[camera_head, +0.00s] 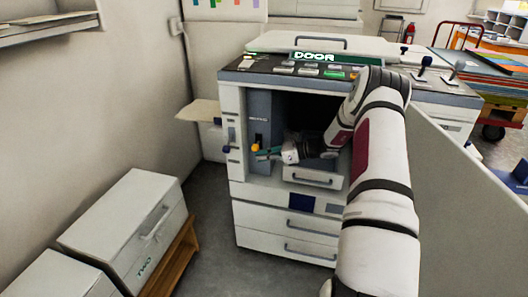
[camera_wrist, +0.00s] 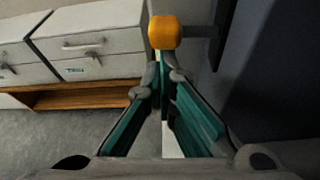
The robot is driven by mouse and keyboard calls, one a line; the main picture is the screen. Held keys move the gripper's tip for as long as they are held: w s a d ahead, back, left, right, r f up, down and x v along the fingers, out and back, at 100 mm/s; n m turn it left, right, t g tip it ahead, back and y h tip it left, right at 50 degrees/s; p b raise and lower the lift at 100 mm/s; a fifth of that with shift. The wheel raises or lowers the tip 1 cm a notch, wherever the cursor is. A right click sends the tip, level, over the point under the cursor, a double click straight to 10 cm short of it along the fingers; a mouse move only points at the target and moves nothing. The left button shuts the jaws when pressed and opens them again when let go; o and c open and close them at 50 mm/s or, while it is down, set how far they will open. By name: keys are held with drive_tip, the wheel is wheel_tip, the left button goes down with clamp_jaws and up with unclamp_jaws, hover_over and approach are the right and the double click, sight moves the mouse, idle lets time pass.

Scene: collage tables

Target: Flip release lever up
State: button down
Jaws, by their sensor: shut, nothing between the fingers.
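The release lever shows as a yellow-orange knob (camera_head: 255,147) inside the open front bay of the copier (camera_head: 233,205), near the bay's left side. In the wrist view the orange knob (camera_wrist: 165,32) is at top centre, on a dark stem reaching to the right. My gripper (camera_head: 262,154) reaches into the bay from the right, its fingers shut and empty beside the knob. In the wrist view the fingertips of my gripper (camera_wrist: 163,72) meet just below the knob in the picture. I cannot tell whether they touch it.
A drawer (camera_head: 315,177) sits below my wrist in the bay. White cabinets (camera_head: 135,215) on a wooden stand (camera_head: 178,262) are at the left, with floor (camera_head: 212,240) between them and the copier. A grey panel (camera_head: 455,190) stands right of my arm.

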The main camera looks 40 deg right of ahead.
drive_tip(key=shift+s+a+r+m+p, duration=0.15)
drive_tip(key=shift+a+r+m+p, duration=0.05)
drive_tip(key=shift+r+m+p, duration=0.35)
drive_tip(key=shift+r, duration=0.2)
drive_tip(key=shift+r+p, duration=0.45)
drive_tip(key=shift+r, duration=0.4)
drive_tip(key=shift+w+d+r, duration=0.1)
drive_tip(key=shift+w, duration=0.1)
drive_tip(key=shift+s+d+r, duration=0.15)
drive_tip(key=shift+s+d, duration=0.15)
drive_tip(key=shift+d, duration=0.05)
approach(258, 149)
drive_tip(key=shift+w+a+f, duration=0.1)
drive_tip(key=shift+f, duration=0.35)
drive_tip(key=shift+w+a+f, duration=0.1)
drive_tip(key=shift+w+f, duration=0.05)
drive_tip(key=shift+f, duration=0.3)
